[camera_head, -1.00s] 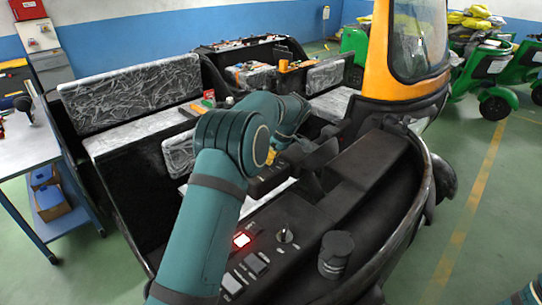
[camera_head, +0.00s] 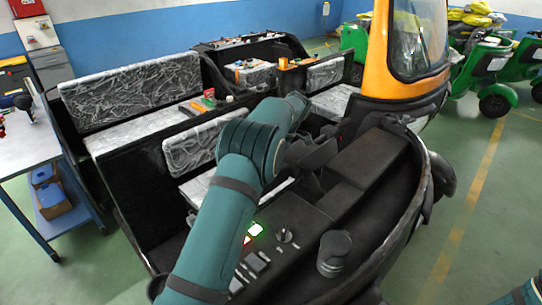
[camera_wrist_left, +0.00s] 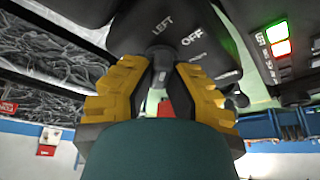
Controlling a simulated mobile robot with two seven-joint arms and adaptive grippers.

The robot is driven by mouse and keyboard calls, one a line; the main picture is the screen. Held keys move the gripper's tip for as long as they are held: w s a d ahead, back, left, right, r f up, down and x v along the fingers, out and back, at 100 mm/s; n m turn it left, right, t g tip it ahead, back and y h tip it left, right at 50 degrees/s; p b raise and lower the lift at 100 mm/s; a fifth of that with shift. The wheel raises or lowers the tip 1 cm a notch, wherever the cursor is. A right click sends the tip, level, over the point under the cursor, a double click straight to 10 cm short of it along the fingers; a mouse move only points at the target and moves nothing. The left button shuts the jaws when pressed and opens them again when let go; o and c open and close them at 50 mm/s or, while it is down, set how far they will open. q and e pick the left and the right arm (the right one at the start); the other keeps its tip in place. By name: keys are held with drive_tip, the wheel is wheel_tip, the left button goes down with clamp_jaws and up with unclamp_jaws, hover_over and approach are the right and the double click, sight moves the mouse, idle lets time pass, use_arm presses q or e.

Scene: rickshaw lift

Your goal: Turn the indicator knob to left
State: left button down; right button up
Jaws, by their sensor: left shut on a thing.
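The indicator knob (camera_wrist_left: 158,54) is a small dark knob on a black housing in the left wrist view. The words LEFT and OFF are printed on the housing beside it. My left gripper (camera_wrist_left: 163,72) has yellow fingers, one on each side of the knob, and is shut on it. The fingers partly cover the knob, so its exact pointing direction is unclear. In the head view my left arm hides the gripper and the knob. My right gripper is not in view; only a bit of my right arm shows at the lower right corner.
A green light (camera_head: 256,229) and a red light glow on the black dashboard, beside several switches. A round black cap (camera_head: 334,250) stands to their right. The yellow windshield frame (camera_head: 377,60) rises beyond. A white workbench (camera_head: 25,145) stands at left.

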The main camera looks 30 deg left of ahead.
use_arm(q)
drive_tip(key=shift+f, duration=0.1)
drive_tip(key=c, duration=0.9)
unclamp_jaws()
drive_tip(key=shift+c, duration=0.2)
drive_tip(key=v, duration=1.2)
drive_tip(key=shift+a, duration=0.1)
